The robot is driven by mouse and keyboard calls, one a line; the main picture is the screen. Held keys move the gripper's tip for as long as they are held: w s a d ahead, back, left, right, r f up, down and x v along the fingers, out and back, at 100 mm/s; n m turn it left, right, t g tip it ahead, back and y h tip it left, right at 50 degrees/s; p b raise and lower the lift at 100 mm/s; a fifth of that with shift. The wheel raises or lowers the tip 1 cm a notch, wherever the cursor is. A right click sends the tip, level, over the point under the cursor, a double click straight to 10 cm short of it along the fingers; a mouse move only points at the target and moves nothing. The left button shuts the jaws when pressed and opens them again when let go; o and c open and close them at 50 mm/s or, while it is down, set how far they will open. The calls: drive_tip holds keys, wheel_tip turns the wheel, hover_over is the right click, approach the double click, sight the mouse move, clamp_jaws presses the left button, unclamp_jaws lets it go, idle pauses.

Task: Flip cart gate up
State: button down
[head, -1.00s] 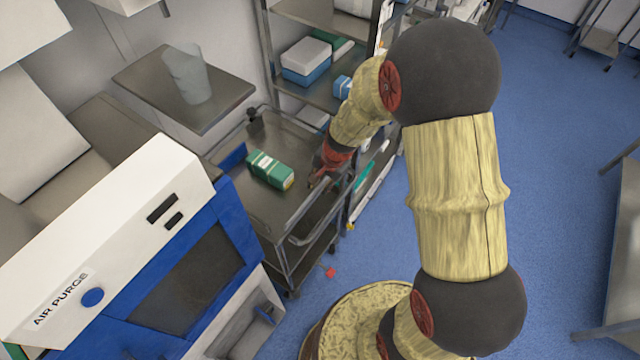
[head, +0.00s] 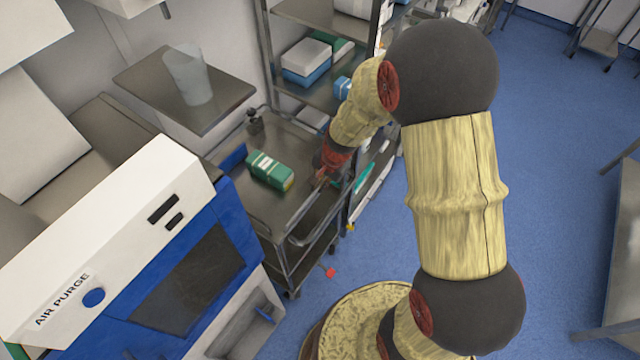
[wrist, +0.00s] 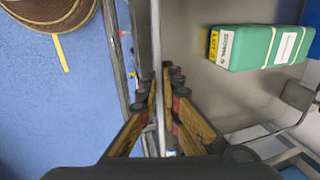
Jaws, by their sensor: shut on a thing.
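The metal cart (head: 259,207) stands left of my arm, with a grey top and tubular rails. The gate is a thin metal rail (head: 302,212) along the cart's near right edge. It also shows in the wrist view as a long bar (wrist: 156,35) running between my fingers. My gripper (head: 322,178) is at this rail, and in the wrist view my gripper (wrist: 161,80) is shut on it. The fingers hide part of the rail. I cannot tell its exact tilt.
A green box (head: 270,171) lies on the cart top. A wall shelf (head: 225,98) holds a clear container (head: 190,75). A stocked rack (head: 310,93) stands behind the cart. A blue-white machine (head: 130,230) is at front left. Blue floor (head: 560,150) is open on the right.

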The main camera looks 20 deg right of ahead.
drive_tip(key=shift+w+a+r+g+p, duration=0.15)
drive_tip(key=shift+w+r+g+p, duration=0.2)
drive_tip(key=shift+p, duration=2.3)
drive_tip(key=p, duration=0.4)
drive_tip(key=g+h+p, duration=0.1)
drive_tip(key=p, duration=0.4)
drive_tip(key=shift+w+a, duration=0.3)
drive_tip(key=shift+w, duration=0.1)
drive_tip(key=shift+f+g+h+p, duration=0.3)
drive_tip(key=shift+g+h+p, duration=0.1)
drive_tip(key=shift+p, duration=0.65)
drive_tip(key=c, duration=2)
unclamp_jaws()
wheel_tip(320, 180, up, 12)
drive_tip(key=shift+a, duration=0.1)
